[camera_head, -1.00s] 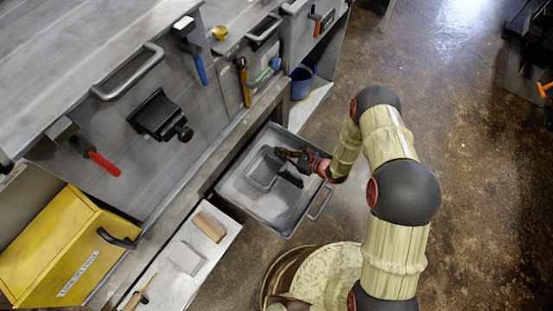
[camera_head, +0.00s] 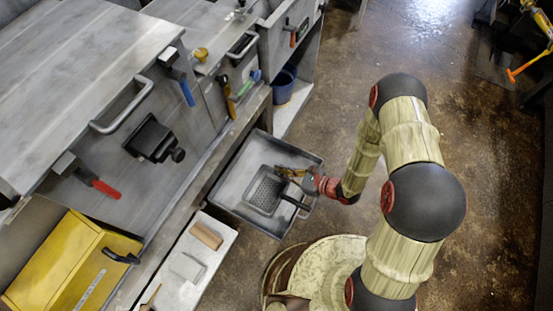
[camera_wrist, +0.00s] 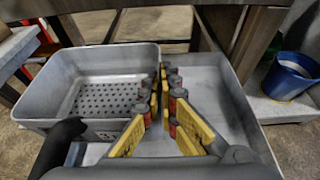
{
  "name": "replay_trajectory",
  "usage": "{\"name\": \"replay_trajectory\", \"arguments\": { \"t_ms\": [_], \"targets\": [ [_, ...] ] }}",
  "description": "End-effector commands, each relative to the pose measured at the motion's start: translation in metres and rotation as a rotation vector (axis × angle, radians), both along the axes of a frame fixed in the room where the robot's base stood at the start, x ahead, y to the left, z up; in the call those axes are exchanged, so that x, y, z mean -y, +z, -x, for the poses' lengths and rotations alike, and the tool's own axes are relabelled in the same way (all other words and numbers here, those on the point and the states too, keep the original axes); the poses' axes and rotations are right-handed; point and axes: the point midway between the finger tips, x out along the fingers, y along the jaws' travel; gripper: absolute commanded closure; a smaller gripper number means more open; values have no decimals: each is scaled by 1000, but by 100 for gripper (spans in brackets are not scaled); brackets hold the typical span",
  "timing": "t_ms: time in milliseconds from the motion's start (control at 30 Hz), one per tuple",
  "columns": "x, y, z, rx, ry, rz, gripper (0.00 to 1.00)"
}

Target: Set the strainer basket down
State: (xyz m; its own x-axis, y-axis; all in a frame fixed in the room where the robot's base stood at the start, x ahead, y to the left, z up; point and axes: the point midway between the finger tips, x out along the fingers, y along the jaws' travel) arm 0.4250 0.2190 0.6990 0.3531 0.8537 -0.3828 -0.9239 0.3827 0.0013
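The strainer basket (camera_head: 263,193) is grey with a perforated bottom and a black handle. In the head view it appears within the outline of the larger grey tray (camera_head: 231,199); I cannot tell whether it touches the tray floor. In the wrist view the basket (camera_wrist: 104,96) fills the left side, roughly level, with the bare tray floor (camera_wrist: 218,85) to its right. My gripper (camera_head: 285,173) is at the basket's right side. Its yellow fingers (camera_wrist: 166,80) converge on the basket's right wall and appear shut on it; they hide most of that wall.
A blue bucket (camera_head: 284,85) stands on a low shelf beyond the tray. A pale ledge (camera_head: 189,265) with a brown block (camera_head: 207,236) lies left of the tray, near the yellow box (camera_head: 68,262). The compactor's bench edge overhangs the tray's far side.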

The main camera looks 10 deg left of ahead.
Motion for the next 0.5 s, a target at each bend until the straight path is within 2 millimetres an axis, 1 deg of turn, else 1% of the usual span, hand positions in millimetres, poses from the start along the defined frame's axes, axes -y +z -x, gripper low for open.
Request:
{"name": "replay_trajectory", "arguments": {
  "t_ms": [167, 267, 367, 400, 467, 500],
  "targets": [
    [4, 5, 6, 2, 0, 0, 100],
    [4, 12, 7, 3, 0, -1, 100],
    [4, 32, 6, 4, 0, -1, 100],
    [4, 43, 6, 4, 0, -1, 100],
    [4, 60, 6, 4, 0, -1, 100],
    [4, 73, 6, 5, 1, 0, 100]
  ]
}}
